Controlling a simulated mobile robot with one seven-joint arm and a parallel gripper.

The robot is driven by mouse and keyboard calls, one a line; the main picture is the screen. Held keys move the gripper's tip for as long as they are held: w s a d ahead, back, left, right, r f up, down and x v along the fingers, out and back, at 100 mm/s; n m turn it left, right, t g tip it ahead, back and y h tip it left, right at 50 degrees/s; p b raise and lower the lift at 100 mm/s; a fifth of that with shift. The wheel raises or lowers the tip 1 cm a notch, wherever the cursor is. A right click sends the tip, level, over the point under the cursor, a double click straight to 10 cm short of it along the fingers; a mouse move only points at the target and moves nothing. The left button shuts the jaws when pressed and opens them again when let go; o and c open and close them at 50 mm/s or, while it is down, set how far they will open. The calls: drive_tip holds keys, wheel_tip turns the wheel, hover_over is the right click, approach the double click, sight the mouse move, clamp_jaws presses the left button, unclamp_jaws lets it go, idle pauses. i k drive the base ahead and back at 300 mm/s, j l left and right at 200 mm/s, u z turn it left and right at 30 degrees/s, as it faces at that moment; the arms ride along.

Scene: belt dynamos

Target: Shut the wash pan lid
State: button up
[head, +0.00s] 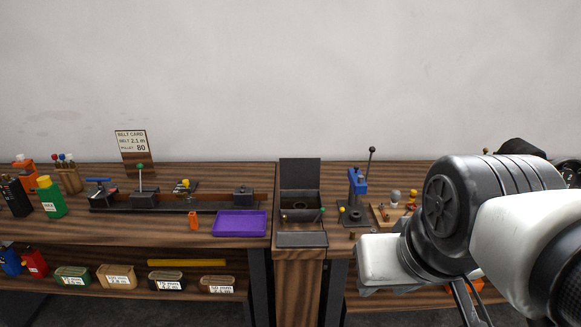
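The wash pan (299,216) is a dark square basin set in the narrow wooden stand between the two benches. Its dark flat lid (300,172) stands upright along the back edge, so the pan is open. A round shape shows inside the pan. A small green knob (323,210) shows at the pan's right side. My arm fills the right of the head view, to the right of the pan and apart from it. I cannot make out my gripper's fingers in this view.
A purple tray (240,223) lies left of the pan. A blue press (357,186) with a tall black-knobbed lever stands close on the right, beside a wooden block with small parts (393,211). A long dark rail fixture (172,203) lies left. My arm hides much of the right bench.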

sight(295, 173)
drive_tip(key=i+j, duration=0.3)
drive_tip(key=i+j+z, duration=0.15)
drive_tip(key=j, duration=0.3)
drive_tip(key=i+j, duration=0.35)
drive_tip(key=i+j+z, duration=0.15)
drive_tip(key=j, duration=0.3)
drive_tip(key=i+j, duration=0.35)
drive_tip(key=j+z, duration=0.05)
drive_tip(key=j, duration=0.05)
